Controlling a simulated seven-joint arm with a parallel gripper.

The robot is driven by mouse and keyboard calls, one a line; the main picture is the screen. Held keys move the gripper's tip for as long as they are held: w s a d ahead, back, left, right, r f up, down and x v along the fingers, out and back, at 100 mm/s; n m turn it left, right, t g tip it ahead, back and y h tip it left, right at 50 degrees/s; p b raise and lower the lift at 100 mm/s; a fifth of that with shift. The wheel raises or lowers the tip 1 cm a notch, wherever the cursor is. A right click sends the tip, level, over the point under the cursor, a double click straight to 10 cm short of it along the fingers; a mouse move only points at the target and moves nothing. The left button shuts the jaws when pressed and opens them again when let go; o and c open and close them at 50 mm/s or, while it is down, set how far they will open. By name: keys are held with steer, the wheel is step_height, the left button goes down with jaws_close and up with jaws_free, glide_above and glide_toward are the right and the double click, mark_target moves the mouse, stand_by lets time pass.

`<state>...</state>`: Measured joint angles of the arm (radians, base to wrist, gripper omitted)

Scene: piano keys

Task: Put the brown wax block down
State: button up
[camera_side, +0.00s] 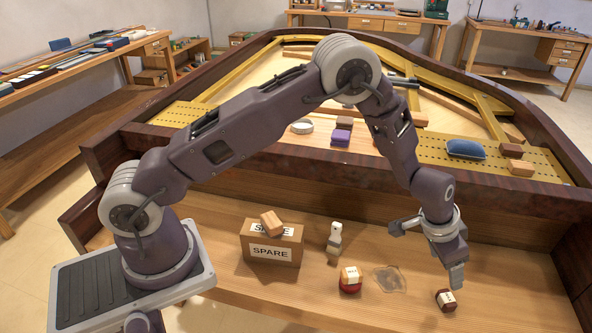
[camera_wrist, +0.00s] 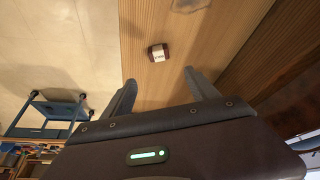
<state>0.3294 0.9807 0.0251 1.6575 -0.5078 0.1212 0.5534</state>
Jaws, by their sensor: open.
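The brown wax block (camera_side: 446,299) is a small dark brown block with a white label. It sits on the wooden ledge near its front edge, at the lower right in the side view. It also shows in the wrist view (camera_wrist: 158,53), past the fingertips and touched by neither. My gripper (camera_side: 426,257) is open and empty above the ledge, up and to the left of the block in the side view. In the wrist view, the two fingers of my gripper (camera_wrist: 160,77) are spread apart with bare wood between them.
A clear, flat item (camera_side: 390,279) lies left of the block. Beside it stands a red block with a pale, labelled top (camera_side: 350,279). Farther left are a white-topped small bottle (camera_side: 334,242) and a SPARE box (camera_side: 271,251) with a wooden block (camera_side: 271,223) on it. The right ledge is clear.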

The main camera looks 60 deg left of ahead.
steer(key=s+a+r+n, duration=0.1)
steer(key=s+a+r, duration=0.3)
steer(key=r, duration=0.5)
steer(key=s+a+r, duration=0.2)
steer(key=s+r, duration=0.3)
steer(key=r, duration=0.3)
steer(key=s+a+r+n, duration=0.1)
steer(key=s+a+r, duration=0.3)
steer(key=r, duration=0.5)
steer(key=s+a+r+n+y, duration=0.1)
steer(key=s+a, duration=0.2)
steer(key=s, duration=0.8)
steer(key=s+a+r+n+t, duration=0.1)
steer(key=s+a, duration=0.3)
steer(key=s, duration=0.8)
steer(key=shift+y, duration=0.4)
